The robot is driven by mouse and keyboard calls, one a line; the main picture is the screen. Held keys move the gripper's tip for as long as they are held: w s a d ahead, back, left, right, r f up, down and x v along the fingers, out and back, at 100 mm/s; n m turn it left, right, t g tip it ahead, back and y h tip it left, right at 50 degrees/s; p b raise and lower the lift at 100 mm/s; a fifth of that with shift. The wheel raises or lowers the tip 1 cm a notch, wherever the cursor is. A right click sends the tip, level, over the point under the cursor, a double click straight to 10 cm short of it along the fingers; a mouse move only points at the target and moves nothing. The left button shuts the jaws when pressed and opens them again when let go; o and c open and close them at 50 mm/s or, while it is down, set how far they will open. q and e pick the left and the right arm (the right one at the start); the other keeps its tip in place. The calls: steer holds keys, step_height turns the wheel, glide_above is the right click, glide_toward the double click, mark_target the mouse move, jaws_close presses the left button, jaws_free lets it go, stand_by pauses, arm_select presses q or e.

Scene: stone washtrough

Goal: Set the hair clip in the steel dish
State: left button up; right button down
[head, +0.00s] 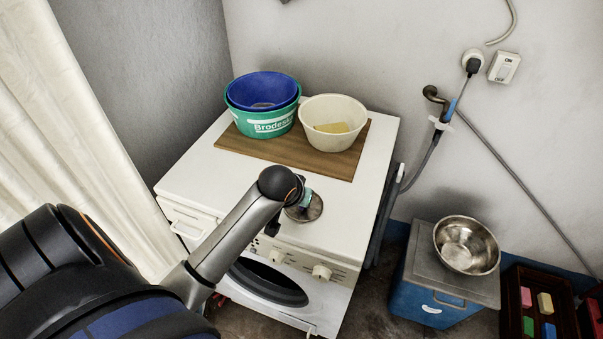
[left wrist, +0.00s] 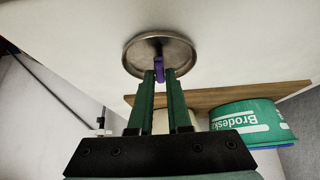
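The steel dish (head: 313,212) is a shallow round dish on the front part of the white machine's top. It also shows in the left wrist view (left wrist: 184,55), beyond my fingertips. My left gripper (head: 306,201) is over the dish, and my wrist hides part of it. In the left wrist view, the two green fingers of my left gripper (left wrist: 160,75) close on the small purple hair clip (left wrist: 159,67). The clip overlaps the dish in that view. I cannot tell whether it touches the dish. My right gripper is not in view.
A wooden board (head: 330,168) at the back carries a blue basin (head: 262,88) in a green basin (head: 266,124) and a cream bowl (head: 333,110). A steel bowl (head: 466,245) stands on a blue box (head: 425,290) at the right. The machine's top (head: 350,215) right of the dish is clear.

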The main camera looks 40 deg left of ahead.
arm_select(q)
steer(key=o, duration=0.4)
steer(key=shift+o, duration=0.2)
step_height(320, 180, up, 7)
steer(key=shift+r, duration=0.1)
stand_by(0.6)
